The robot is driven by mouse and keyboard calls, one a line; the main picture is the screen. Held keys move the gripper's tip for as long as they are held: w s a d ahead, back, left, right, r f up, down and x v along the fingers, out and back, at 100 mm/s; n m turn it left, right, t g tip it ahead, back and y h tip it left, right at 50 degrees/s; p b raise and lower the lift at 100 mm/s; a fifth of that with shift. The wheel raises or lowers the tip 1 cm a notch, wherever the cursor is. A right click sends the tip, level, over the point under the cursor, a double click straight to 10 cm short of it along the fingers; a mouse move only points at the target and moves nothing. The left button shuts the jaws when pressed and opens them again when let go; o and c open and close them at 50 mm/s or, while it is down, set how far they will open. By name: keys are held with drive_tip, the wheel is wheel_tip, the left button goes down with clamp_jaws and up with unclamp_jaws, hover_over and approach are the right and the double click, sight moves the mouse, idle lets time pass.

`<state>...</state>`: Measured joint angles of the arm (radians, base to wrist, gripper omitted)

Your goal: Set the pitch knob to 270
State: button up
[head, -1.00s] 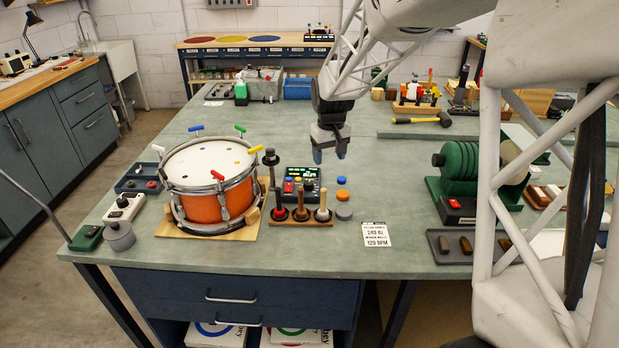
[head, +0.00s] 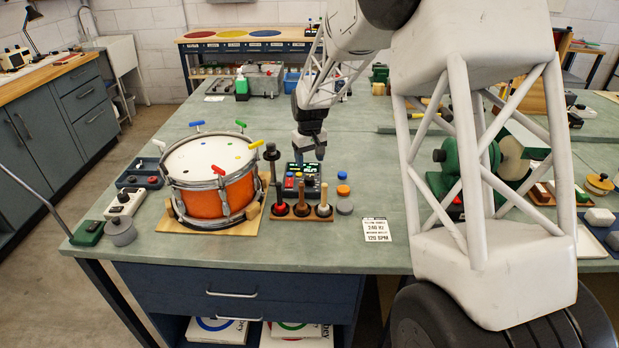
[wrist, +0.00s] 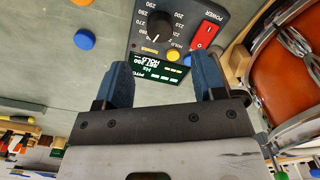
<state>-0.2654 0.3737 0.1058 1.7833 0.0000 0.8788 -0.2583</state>
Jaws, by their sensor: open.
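The dark control box (head: 291,185) stands on the bench right of the drum, and my gripper (head: 309,154) hangs over its back part. In the wrist view the box carries a round black pitch knob (wrist: 159,24) with a white pointer mark towards the bottom of the picture. Numbers ring the knob; I cannot tell the exact setting. A lit green display (wrist: 155,70) lies partly between my open fingers (wrist: 163,82). The fingers are empty and apart from the knob.
A red power switch (wrist: 206,34) and a yellow button (wrist: 174,56) sit near the knob. The orange drum (head: 208,200) stands left of the box. Upright mallets (head: 302,205) stand in front. Blue, orange and grey discs (head: 344,208) lie to its right. A white card (head: 377,230) lies further right.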

sight(309, 178)
drive_tip(key=shift+f, duration=0.1)
drive_tip(key=shift+f, duration=3.8)
drive_tip(key=c, duration=0.9)
drive_tip(key=shift+m, duration=0.5)
drive_tip(key=m, duration=1)
drive_tip(key=shift+m, duration=0.4)
